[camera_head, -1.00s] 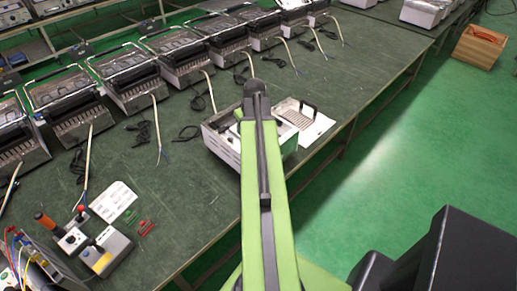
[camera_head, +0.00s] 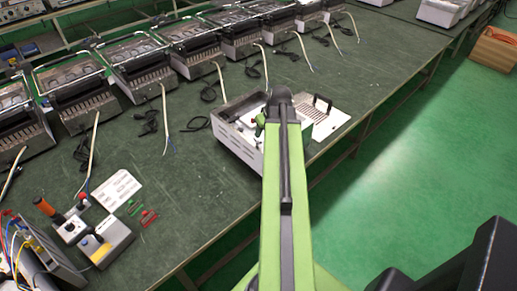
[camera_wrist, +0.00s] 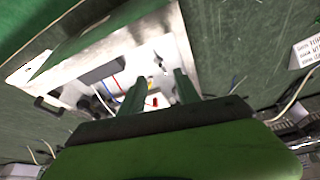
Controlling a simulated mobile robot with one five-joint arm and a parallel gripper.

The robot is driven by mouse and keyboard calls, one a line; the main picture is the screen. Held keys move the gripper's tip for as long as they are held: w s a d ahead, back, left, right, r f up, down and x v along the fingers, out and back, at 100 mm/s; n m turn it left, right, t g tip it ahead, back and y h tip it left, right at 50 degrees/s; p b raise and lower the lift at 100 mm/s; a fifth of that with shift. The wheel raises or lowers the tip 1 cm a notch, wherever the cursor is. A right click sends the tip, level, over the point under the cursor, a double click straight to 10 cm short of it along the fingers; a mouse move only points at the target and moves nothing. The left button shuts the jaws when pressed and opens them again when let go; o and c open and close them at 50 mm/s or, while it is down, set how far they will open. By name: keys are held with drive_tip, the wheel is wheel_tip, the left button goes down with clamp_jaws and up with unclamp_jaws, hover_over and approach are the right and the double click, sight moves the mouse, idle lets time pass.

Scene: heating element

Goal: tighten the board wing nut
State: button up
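The open white appliance housing (camera_head: 240,143) stands on the green bench, and my arm hides its right part in the head view. In the wrist view I look into its pale interior (camera_wrist: 172,45). A small dark fitting (camera_wrist: 160,63) stands there just beyond my fingertips; it may be the board wing nut, but it is too small to be sure. My gripper (camera_wrist: 160,77) is open, its two green fingers apart over the housing with nothing held between them. A small red part (camera_wrist: 155,102) and red and blue wires (camera_wrist: 117,99) show near the fingers. The board is not clearly visible.
A vented panel with dark handles (camera_head: 325,117) lies right of the housing, near the bench edge. Several finished-looking units (camera_head: 135,65) with cables line the back. A white sheet (camera_head: 120,189) and a grey control box (camera_head: 105,243) lie front left.

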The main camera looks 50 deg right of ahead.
sight(259, 142)
drive_tip(key=b+x, duration=0.6)
drive_tip(key=x, duration=0.3)
drive_tip(key=shift+b, duration=0.3)
drive_tip(key=shift+s, duration=0.1)
drive_tip(key=shift+r, duration=0.1)
clamp_jaws()
